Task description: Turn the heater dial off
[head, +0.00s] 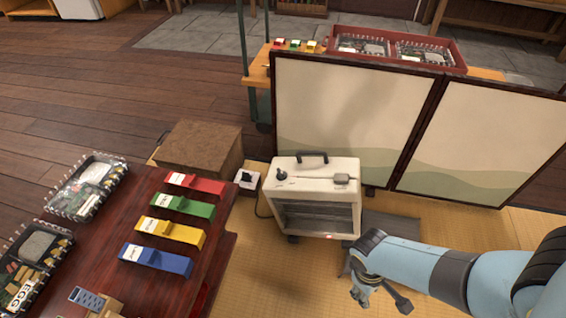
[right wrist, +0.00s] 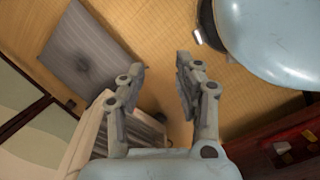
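The heater (head: 313,190) is a white box with a black top handle and a dark front grille, standing upright on the tatami. A dark round knob (head: 281,174), which looks like the dial, is on the left of its top; its setting is too small to read. A small grey part (head: 341,180) is on the top's right. My right gripper (head: 382,299) is in front and right of the heater, low and apart from it. In the right wrist view the right gripper (right wrist: 160,66) is open and empty, with the heater (right wrist: 92,135) beside it at lower left. My left gripper is not in view.
A folding screen (head: 350,110) stands behind the heater. A brown box (head: 200,145) and a small white unit (head: 247,180) are left of the heater. Tatami (head: 275,285) in front is clear.

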